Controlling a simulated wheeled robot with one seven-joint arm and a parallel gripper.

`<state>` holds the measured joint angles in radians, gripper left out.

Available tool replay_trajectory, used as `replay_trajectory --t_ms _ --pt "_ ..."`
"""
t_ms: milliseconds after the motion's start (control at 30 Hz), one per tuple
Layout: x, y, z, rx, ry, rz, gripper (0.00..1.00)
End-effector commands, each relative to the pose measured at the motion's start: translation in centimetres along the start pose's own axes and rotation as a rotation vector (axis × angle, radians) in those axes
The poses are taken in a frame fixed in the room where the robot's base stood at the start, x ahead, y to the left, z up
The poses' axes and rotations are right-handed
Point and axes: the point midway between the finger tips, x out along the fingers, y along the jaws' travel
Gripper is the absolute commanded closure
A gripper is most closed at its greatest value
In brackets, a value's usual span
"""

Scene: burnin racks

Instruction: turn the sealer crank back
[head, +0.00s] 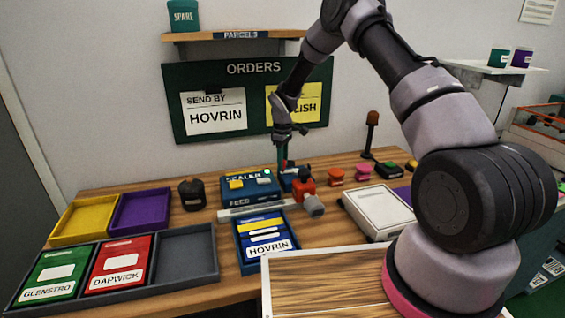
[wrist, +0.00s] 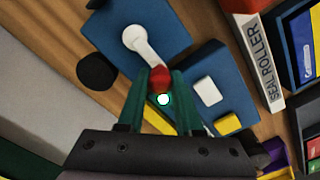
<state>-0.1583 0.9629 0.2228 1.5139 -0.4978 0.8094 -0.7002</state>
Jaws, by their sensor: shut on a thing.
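The sealer (head: 250,188) is a blue box on the bench, with yellow and white patches on top; it also shows in the wrist view (wrist: 222,72). Its crank, a white arm (wrist: 146,46) with a red knob (wrist: 159,78), turns on a blue mount (wrist: 108,28). My gripper (wrist: 160,75) points down, with its green fingers closed around the red knob. In the head view my gripper (head: 283,160) is over the right end of the sealer, and the crank is mostly hidden there. A small lit spot (wrist: 163,99) shows between the fingers.
A blue HOVRIN tray (head: 265,242) and the pale seal roller strip (wrist: 258,62) lie in front of the sealer. A red and grey object (head: 308,196) stands close on its right. A dark round pot (head: 192,194) stands left, beyond it yellow and purple trays.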

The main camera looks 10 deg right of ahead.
Motion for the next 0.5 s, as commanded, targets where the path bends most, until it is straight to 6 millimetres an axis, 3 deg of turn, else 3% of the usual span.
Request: replay_trajectory --t_ms 133,167,233,500 --pt "-0.02 -0.04 0.03 0.001 -0.001 -0.001 1.00" --pt "-0.01 -0.04 0.04 0.001 -0.001 -0.001 0.62" --pt "-0.01 -0.04 0.03 0.001 -0.001 -0.001 0.37" --pt "0.00 -0.03 0.03 0.002 -0.001 -0.001 0.37"
